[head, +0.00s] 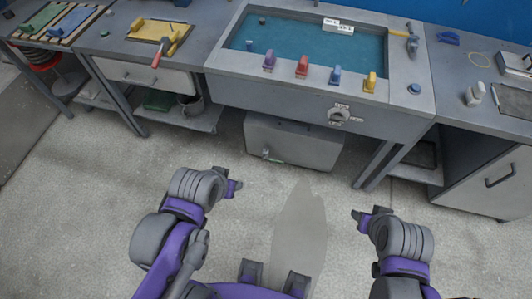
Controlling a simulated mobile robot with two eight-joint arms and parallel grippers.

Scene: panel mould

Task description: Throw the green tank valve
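A small valve (266,154) with a greenish lever sits low on the front of a grey tank (310,148) under the blue basin. The lever points to the right, roughly level. My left gripper (236,188) is in front of the tank, below and left of the valve in the picture, apart from it. My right gripper (358,217) is farther right and nearer to me, over the floor. Both look empty. They are too small here to tell how wide the fingers stand.
Benches stand on both sides; a bucket (191,105) sits on the left lower shelf. The concrete floor (90,220) is clear.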

